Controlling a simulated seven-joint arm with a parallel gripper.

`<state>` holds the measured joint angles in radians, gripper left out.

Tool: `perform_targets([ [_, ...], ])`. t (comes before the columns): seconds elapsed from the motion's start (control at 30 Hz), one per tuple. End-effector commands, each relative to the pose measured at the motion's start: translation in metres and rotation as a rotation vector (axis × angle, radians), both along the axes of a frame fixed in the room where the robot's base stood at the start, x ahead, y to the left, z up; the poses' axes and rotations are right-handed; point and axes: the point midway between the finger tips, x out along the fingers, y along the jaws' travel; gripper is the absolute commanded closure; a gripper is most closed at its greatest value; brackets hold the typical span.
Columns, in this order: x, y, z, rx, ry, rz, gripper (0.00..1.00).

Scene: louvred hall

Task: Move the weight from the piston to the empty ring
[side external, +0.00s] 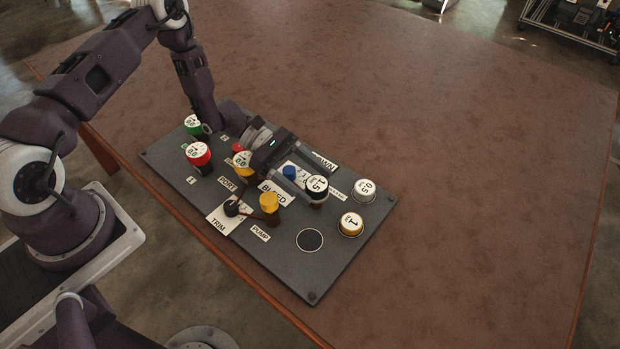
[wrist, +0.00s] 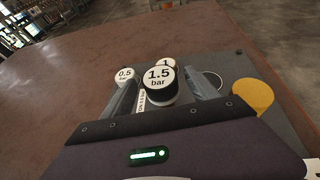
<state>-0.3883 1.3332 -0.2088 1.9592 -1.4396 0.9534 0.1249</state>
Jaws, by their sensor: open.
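The 1.5 bar weight (side external: 317,183), dark-sided with a white top, stands upright at the middle right of the grey panel. The piston under it is hidden. My gripper (side external: 304,187) is low over the panel, open, its fingers reaching toward this weight. In the wrist view the weight (wrist: 158,78) lies between the two fingers (wrist: 163,92); I cannot tell whether either touches it. The empty ring (side external: 310,240) is a black disc with a pale outline near the panel's front edge. Part of the ring (wrist: 213,80) shows beside the right finger in the wrist view.
The 0.5 weight (side external: 364,188) and the 1 weight (side external: 351,222) stand to the right. A yellow knob (side external: 270,201), a black trim lever (side external: 232,207), a blue knob (side external: 290,172) and red-sided gauge (side external: 199,155) crowd the panel (side external: 285,270). The brown table beyond is clear.

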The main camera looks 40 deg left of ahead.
Motion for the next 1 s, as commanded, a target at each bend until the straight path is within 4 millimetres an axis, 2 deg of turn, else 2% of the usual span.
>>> perform_targets([
  [0.13,0.0,0.006,0.002,0.002,0.0,0.002,0.32],
  [0.3,-0.003,0.04,0.016,0.002,-0.002,0.003,0.32],
  [0.43,-0.005,0.058,0.025,0.001,-0.002,0.001,0.32],
  [0.67,-0.006,0.065,0.029,0.0,-0.001,-0.002,0.32],
  [0.73,-0.006,0.064,0.039,0.017,-0.025,-0.029,0.32],
  [0.77,-0.006,0.063,0.048,0.035,-0.048,-0.058,0.32],
  [0.87,-0.015,0.054,0.1,0.136,-0.175,-0.219,0.32],
  [0.9,-0.024,0.05,0.125,0.192,-0.24,-0.305,0.32],
  [1.0,-0.054,0.04,0.184,0.355,-0.411,-0.523,0.32],
])
